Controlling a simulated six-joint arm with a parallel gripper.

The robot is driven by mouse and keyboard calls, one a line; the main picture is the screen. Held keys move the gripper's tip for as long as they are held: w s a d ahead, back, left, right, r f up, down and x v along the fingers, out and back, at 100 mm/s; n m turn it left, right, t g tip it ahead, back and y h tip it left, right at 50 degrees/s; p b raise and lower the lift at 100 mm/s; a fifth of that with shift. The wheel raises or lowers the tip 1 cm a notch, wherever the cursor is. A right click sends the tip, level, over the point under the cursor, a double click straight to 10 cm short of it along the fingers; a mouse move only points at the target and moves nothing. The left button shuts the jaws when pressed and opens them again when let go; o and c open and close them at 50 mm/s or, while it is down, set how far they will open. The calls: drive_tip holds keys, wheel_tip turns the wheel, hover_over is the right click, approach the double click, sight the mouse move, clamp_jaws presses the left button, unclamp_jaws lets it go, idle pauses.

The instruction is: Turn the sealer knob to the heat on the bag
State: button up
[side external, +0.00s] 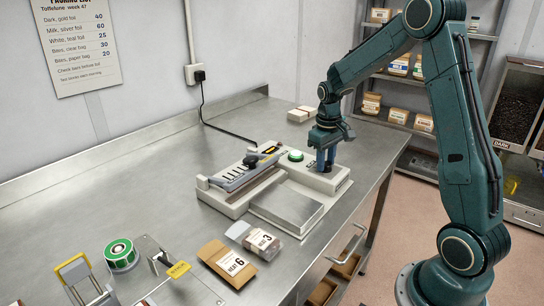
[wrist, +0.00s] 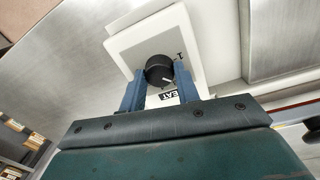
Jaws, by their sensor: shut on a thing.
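The white sealer (side external: 232,208) stands on the steel bench, with a green button (side external: 296,155) and a metal plate (side external: 288,205). At its right end my gripper (side external: 325,163) points down over the knob, which the fingers hide in the side view. In the wrist view the black knob (wrist: 158,66) sits between my blue fingers (wrist: 160,86), which are shut on its sides. Its white pointer line faces lower right. A "1" and part of the word "HEAT" show beside it; other marks are hidden. A brown bag (side external: 227,264) reads "HEAT 6"; a clear bag (side external: 263,241) reads "HEAT 3".
A green-labelled roll (side external: 121,255) and a small stand with a yellow tag (side external: 178,270) are at the front left. A white stack (side external: 301,114) lies at the back edge. A black cord runs from the wall socket. Bench left of the sealer is clear.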

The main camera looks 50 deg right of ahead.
drive_tip(key=m, duration=0.4)
drive_tip(key=shift+m, duration=0.4)
drive_tip(key=o, duration=1)
drive_tip(key=shift+c, duration=0.2)
drive_tip(key=shift+r, duration=0.15)
wheel_tip(320, 180, up, 14)
drive_tip(key=shift+w+a+f, duration=0.2)
drive_tip(key=shift+w+a, duration=0.05)
drive_tip(key=shift+a, duration=0.05)
drive_tip(key=shift+a, duration=0.1)
